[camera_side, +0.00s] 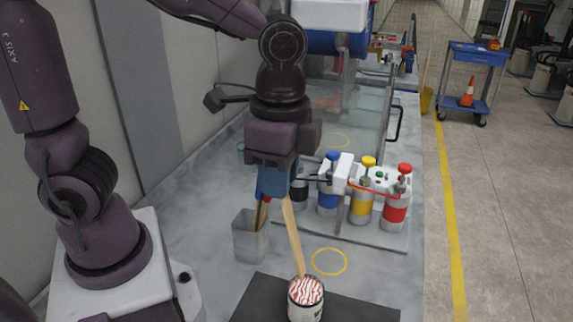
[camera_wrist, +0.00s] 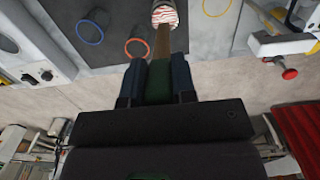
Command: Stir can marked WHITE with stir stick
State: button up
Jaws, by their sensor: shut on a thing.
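The can (camera_side: 307,299) stands upright on a dark mat at the bottom of the side view. Its open top shows white paint with red streaks, and any label is too small to read. A wooden stir stick (camera_side: 291,236) slants from my gripper down to the can, with its lower end at the paint surface. My gripper (camera_side: 276,184) is shut on the stick, above and slightly left of the can. In the wrist view the stick (camera_wrist: 162,42) runs from between the fingers (camera_wrist: 158,75) to the can (camera_wrist: 165,13) at the top edge.
A grey holder (camera_side: 250,240) with more sticks stands left of the can. Several bottles with coloured caps, including a red one (camera_side: 397,205), stand behind on a panel. A yellow ring (camera_side: 329,261) marks bare table just behind the can. The dark mat (camera_side: 262,298) has free room beside the can.

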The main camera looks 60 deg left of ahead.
notch_tip(320, 180, down, 10)
jog(key=shift+w+d+f, duration=0.2)
jog(key=shift+w+d, duration=0.05)
dwell(0.9)
dwell(0.3)
